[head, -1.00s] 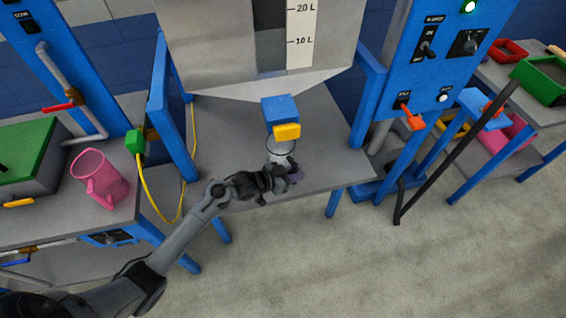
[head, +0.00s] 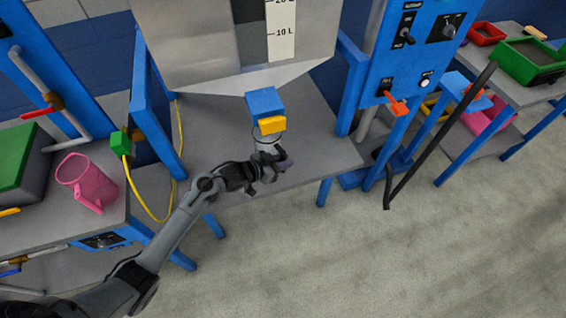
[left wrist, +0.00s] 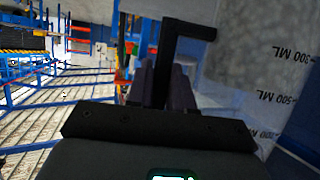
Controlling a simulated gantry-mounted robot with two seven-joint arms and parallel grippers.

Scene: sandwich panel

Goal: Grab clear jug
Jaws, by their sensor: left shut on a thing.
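The clear jug (head: 266,142) stands on the grey shelf (head: 220,130), under the blue and yellow dispenser outlet, in the head view. My left gripper (head: 280,164) is at the jug's front side and shut on it. In the left wrist view the fingers (left wrist: 170,85) close around the black handle (left wrist: 190,35). The jug's clear wall with black volume marks (left wrist: 275,90) fills the right of that view. The arm partly hides the jug's lower part in the head view. My right gripper is not in view.
The dispenser outlet (head: 263,103) hangs just above the jug. Blue posts stand at both sides of the shelf. A pink jug (head: 86,182) stands on the left table. A black bar (head: 440,138) slants at the right. Open floor lies in front.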

